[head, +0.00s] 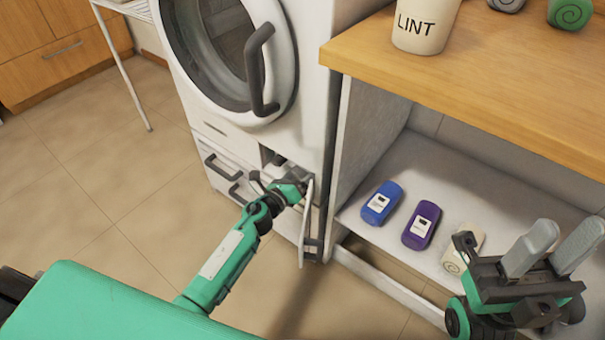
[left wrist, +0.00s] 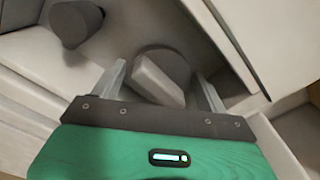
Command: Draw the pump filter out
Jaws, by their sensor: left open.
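The pump filter (left wrist: 158,78) shows in the left wrist view as a round dark grey cap with a paler raised grip bar, set in the white machine. My left gripper (left wrist: 160,72) is open, with one finger on each side of the grip bar; I cannot tell if they touch it. In the head view my left gripper (head: 299,181) is at the low opening of the washing machine (head: 312,95), and its arm hides the filter. The flap (head: 306,222) stands open beside it. My right gripper (head: 571,226) is open and empty at the lower right.
A blue bottle (head: 381,203), a purple bottle (head: 421,225) and a cream item (head: 461,248) lie on the low shelf. A LINT bin (head: 424,28) stands on the wooden counter (head: 500,85). A dark grey cylinder (left wrist: 75,22) shows in the left wrist view.

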